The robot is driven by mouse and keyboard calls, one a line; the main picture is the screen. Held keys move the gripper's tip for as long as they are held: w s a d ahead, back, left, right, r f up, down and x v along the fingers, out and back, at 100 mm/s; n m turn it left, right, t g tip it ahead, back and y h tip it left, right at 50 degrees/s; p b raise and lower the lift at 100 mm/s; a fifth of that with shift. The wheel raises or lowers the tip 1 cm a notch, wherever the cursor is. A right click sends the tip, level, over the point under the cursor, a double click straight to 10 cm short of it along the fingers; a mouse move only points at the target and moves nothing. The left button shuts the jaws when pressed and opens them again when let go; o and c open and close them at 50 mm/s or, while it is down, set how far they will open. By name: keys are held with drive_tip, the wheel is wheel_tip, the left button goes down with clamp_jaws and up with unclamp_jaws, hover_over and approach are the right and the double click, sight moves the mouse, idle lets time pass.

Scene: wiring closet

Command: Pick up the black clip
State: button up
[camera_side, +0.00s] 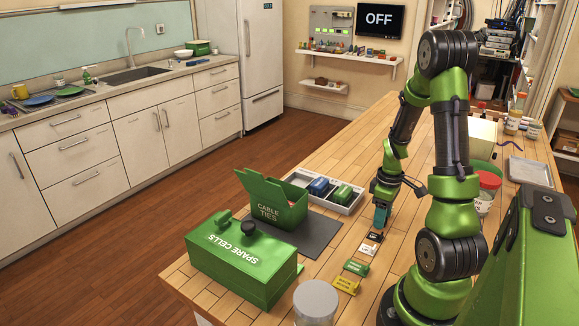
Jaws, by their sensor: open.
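The black clip (367,249) lies on the wooden table in a row of small coloured clips. The gap between the fingers is too small to make out in this view.
A grey tray (348,208) with blue and green items stands left of my gripper. The open green cable ties box (270,208), a dark mat (313,238) and the green spare cells box (243,262) are further left. A lidded jar (316,302) stands at the front edge.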

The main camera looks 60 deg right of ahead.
clamp_jaws()
idle(0.3)
